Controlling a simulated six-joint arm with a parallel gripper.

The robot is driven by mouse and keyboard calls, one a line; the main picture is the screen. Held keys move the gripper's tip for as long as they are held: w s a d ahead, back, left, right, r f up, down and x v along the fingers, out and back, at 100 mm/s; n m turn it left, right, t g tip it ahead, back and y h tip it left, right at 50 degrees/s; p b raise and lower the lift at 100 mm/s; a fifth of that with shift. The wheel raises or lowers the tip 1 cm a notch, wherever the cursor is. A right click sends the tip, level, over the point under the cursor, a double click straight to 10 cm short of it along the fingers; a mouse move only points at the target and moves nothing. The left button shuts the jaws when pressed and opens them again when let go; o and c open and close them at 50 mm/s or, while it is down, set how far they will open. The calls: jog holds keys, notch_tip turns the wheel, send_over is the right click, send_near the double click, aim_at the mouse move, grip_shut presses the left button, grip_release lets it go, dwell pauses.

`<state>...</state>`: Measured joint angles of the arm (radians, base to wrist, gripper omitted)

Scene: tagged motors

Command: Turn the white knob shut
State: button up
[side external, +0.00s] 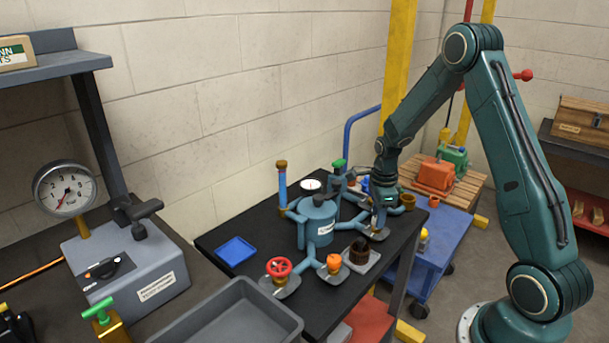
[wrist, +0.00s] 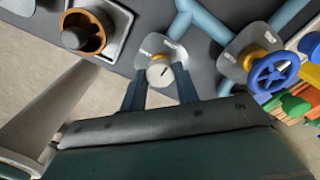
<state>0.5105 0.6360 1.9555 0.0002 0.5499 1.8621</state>
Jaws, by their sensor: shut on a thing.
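The white knob (wrist: 160,73) shows in the wrist view as a round cap with a short dark line on its face. It sits on a yellowish stem over a grey plate (wrist: 150,44), at the end of a blue pipe. My gripper (wrist: 160,84) has one finger on each side of it and is shut on it. In the side view my gripper (side external: 379,217) points down at the right end of the blue pipe manifold (side external: 320,225). There the knob is mostly hidden by the fingers.
A brown-ringed black fitting (wrist: 84,33) and a blue handwheel (wrist: 275,77) flank the knob closely. A red handwheel (side external: 279,267) and an orange knob (side external: 334,262) are on the manifold's near side. A blue tray (side external: 236,250) lies left, with bare black bench around it.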

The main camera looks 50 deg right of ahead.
jog(key=o, duration=1)
jog(key=shift+c, duration=0.2)
jog(key=shift+r, duration=0.1)
notch_tip(320, 180, up, 14)
jog(key=shift+f, duration=0.2)
